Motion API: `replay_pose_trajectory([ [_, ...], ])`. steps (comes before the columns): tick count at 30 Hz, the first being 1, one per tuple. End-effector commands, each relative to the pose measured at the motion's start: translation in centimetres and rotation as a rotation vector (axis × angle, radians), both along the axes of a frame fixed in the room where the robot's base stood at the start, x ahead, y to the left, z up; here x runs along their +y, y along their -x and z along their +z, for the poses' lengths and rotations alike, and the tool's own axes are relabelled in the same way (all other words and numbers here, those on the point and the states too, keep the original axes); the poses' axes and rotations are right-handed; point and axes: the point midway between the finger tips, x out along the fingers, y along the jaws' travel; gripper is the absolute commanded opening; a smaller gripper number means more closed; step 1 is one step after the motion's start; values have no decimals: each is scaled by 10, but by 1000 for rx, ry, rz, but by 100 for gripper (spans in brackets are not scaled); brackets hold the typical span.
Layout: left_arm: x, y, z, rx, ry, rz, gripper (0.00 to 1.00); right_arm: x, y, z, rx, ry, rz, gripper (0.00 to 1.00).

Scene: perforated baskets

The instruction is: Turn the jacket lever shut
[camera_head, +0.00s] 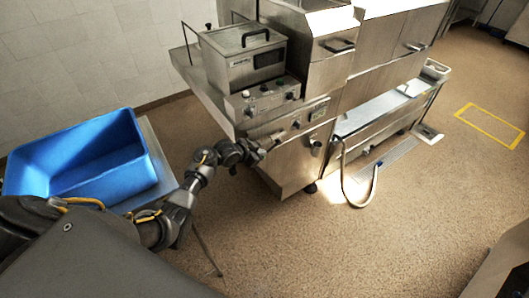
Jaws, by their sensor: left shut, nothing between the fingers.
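The steel cooking unit (295,170) stands in the upper middle, with controls along its front. My left arm reaches in from the lower left, and my left gripper (266,151) is shut and empty close to the unit's front left corner, just below the control strip (292,124). A small dark fitting (316,147) sits on the front panel to the right of the gripper. I cannot tell which fitting is the jacket lever; it is too small to make out or hidden by the gripper. Whether the gripper touches the unit is unclear. My right gripper is out of view.
A blue tub (137,175) stands on a steel table (160,160) at left. A lidded countertop appliance (243,65) sits on the unit. A hose (345,185) loops to the floor. A yellow floor outline (490,125) lies right.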

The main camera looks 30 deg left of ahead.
Motion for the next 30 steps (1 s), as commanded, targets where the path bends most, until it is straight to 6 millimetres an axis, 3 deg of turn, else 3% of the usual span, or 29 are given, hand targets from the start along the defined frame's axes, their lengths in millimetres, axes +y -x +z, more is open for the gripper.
replay_pose_trajectory([
  [5, 0, 2, 5, 1, 0, -2, 0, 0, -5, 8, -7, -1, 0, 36],
  [17, 16, 43, 42, 2, 0, 0, 0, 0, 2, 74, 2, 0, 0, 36],
  [22, 25, 67, 52, 0, -2, -1, 0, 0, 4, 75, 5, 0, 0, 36],
  [30, 31, 81, 64, 0, 0, 1, 0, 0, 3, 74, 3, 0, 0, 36],
])
